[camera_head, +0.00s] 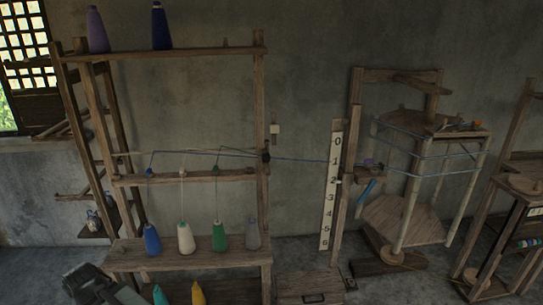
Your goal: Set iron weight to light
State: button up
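I cannot pick out the iron weight for sure. A small dark block (265,156) sits on the right post of the wooden rack, where the blue thread passes. A white scale board (327,225) with numbers from 0 down to 6 stands upright right of the rack. A small light marker (337,181) shows at its edge, a little above the 2. My gripper (92,287) seems to be the dark grey, blurred shape at the bottom left, in front of the rack. Its fingers are not clear, so I cannot tell whether it is open or shut.
The wooden rack (190,176) bears several thread cones on its shelves. A blue thread runs right to a wooden reel frame (405,215). Another wooden frame (516,215) stands at the right edge. A low wooden box (308,287) lies below the scale.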

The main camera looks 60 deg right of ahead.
aim_at(266, 158)
jog(key=z, duration=0.1)
jog(key=i, duration=1)
jog(key=u, duration=0.05)
